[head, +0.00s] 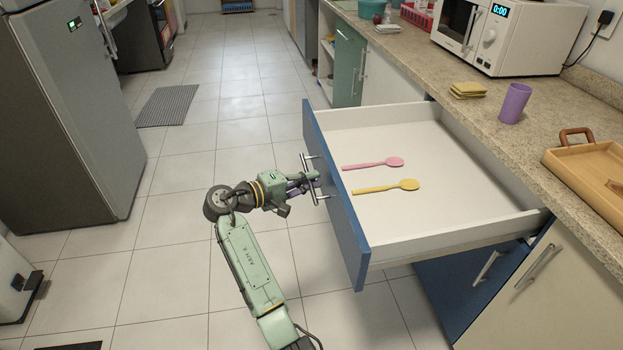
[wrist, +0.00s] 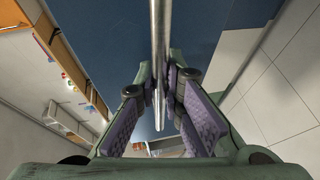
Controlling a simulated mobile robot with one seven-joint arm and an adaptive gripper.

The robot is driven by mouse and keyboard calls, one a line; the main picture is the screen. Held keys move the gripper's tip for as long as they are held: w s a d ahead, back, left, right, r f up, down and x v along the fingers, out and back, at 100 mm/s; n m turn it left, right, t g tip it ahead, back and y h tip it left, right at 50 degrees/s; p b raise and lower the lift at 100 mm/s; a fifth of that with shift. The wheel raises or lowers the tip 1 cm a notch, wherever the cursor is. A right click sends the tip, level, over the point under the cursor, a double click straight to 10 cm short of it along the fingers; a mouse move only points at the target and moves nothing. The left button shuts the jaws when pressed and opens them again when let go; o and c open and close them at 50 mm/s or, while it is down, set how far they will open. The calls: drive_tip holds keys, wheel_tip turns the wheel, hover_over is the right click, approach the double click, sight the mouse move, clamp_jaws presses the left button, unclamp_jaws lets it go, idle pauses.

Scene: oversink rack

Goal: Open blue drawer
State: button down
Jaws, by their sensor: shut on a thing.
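The blue drawer (head: 335,190) stands pulled far out from under the counter in the head view. A pink spoon (head: 375,164) and a yellow spoon (head: 388,187) lie on its white floor. Its metal bar handle (head: 308,168) is on the blue front. My gripper (head: 314,181) is at the handle, shut on it. In the wrist view the bar of the handle (wrist: 158,40) runs between the purple pads of my gripper (wrist: 168,100), in front of the blue drawer front (wrist: 120,45).
The counter (head: 480,120) holds a microwave (head: 490,35), a purple cup (head: 515,102), yellow sponges (head: 467,90) and a wooden tray (head: 590,180). A fridge (head: 60,120) stands at the left. The tiled floor (head: 225,130) between is mostly clear, with a grey mat (head: 168,106).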

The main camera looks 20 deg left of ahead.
drive_tip(key=c, duration=1.7)
unclamp_jaws()
drive_tip(key=v, duration=1.2)
drive_tip(key=shift+r, duration=0.1)
